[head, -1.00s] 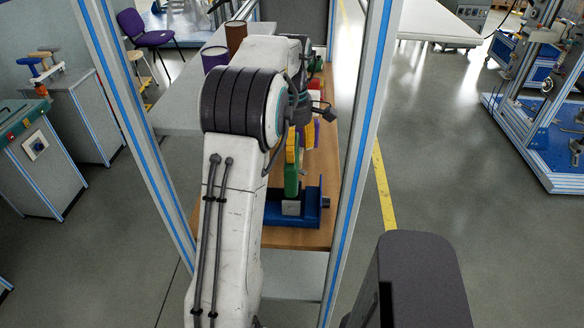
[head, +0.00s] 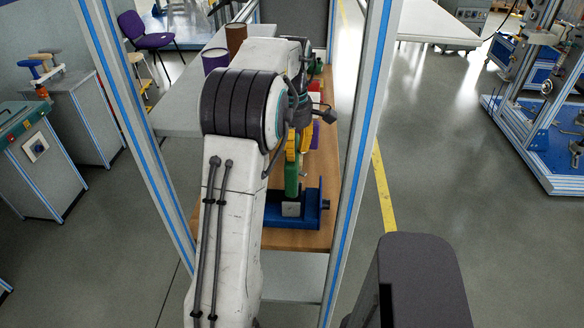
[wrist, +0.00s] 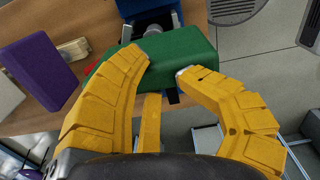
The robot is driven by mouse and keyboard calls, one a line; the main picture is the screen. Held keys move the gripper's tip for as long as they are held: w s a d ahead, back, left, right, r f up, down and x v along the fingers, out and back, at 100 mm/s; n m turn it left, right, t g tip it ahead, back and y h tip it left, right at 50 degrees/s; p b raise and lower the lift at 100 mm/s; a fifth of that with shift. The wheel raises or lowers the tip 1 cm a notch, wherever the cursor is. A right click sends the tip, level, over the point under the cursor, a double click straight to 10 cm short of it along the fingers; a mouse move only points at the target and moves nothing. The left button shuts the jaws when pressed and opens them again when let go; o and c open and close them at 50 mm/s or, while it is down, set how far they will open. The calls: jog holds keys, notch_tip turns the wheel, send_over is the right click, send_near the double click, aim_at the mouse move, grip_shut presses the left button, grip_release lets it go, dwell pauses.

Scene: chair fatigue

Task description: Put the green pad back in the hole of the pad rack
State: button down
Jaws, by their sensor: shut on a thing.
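The green pad (wrist: 185,48) is a long block across the upper middle of the wrist view. My gripper (wrist: 164,66) has yellow segmented fingers closed on it, one fingertip at each side of its near part. In the head view the green pad (head: 292,180) shows below my gripper (head: 292,150), just above or against the pale block of a blue fixture (head: 313,207). My arm hides much of this area. I cannot tell which thing is the pad rack, and no hole is visible.
A purple pad (wrist: 38,70) and a pale block (wrist: 8,95) stand at the left in the wrist view. The wooden bench (head: 285,239) is narrow, with aluminium frame posts (head: 352,160) at both sides. Coloured items stand farther back on the bench.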

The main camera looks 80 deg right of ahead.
jog(key=shift+d+f+p, duration=0.2)
jog(key=shift+p, duration=0.1)
jog(key=shift+d+r+p, duration=0.2)
jog(key=shift+r+p, duration=0.35)
jog(key=shift+d+r+p, duration=0.2)
jog(key=shift+r+p, duration=0.3)
jog(key=shift+p, duration=0.05)
jog(key=shift+a+r+p, duration=0.1)
jog(key=shift+r+p, duration=0.7)
jog(key=shift+r, duration=0.1)
jog(key=shift+r, duration=0.15)
jog(key=shift+r+p, duration=1)
jog(key=shift+p, duration=0.05)
jog(key=shift+r, duration=0.8)
jog(key=c, duration=1.5)
grip_release()
